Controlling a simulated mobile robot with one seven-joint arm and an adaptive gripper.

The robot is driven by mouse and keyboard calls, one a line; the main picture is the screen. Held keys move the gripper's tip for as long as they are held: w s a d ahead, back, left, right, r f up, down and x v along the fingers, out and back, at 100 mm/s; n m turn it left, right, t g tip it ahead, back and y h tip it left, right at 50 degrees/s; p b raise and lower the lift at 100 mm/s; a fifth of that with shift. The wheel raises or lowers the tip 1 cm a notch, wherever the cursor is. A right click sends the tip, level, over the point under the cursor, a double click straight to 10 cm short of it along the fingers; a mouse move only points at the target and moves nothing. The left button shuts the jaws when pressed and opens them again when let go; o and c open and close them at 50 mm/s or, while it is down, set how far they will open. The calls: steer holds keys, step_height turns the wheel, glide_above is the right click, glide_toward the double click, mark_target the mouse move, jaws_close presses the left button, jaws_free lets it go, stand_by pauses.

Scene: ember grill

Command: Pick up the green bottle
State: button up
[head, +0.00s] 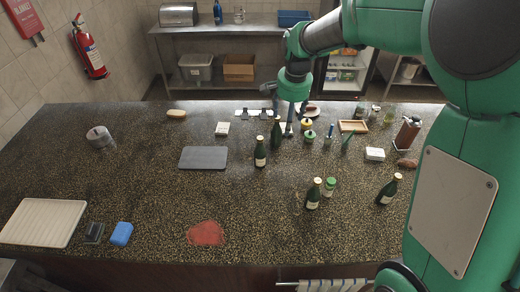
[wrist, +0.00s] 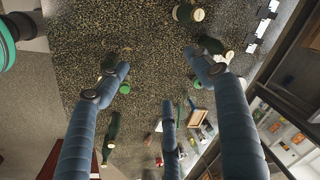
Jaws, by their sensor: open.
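Several dark green bottles with pale labels stand on the speckled counter, so I cannot tell which one is meant. In the head view one bottle (head: 261,152) is right of the grey board, and another bottle (head: 276,134) is just behind it, close to my gripper. Further bottles stand at the front (head: 313,194) and at the right (head: 389,190). My gripper (head: 288,112) is open and empty over the back of the counter, fingers pointing down.
A small green-capped jar (head: 330,187) stands beside the front bottle. Yellow- and green-topped jars (head: 308,130) and a wooden tray (head: 353,126) are right of my gripper. A grey board (head: 203,158) lies left of the bottles.

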steer(key=w+a+f+m+g+p, duration=0.1)
steer(key=w+a+f+m+p, duration=0.15)
steer(key=w+a+f, duration=0.35)
steer(key=p, duration=0.3)
glide_above(261, 146)
steer(key=w, duration=0.2)
steer(key=shift+m+g, duration=0.4)
steer(key=shift+m, duration=0.05)
steer(key=f, duration=1)
steer(key=shift+s+f, duration=0.25)
steer(key=shift+f, duration=0.25)
steer(key=shift+f+p, duration=0.35)
steer(key=shift+f, duration=3.95)
steer(key=shift+s+a+f+p, duration=0.15)
steer(key=shift+f+p, duration=0.5)
steer(key=shift+f, duration=1.95)
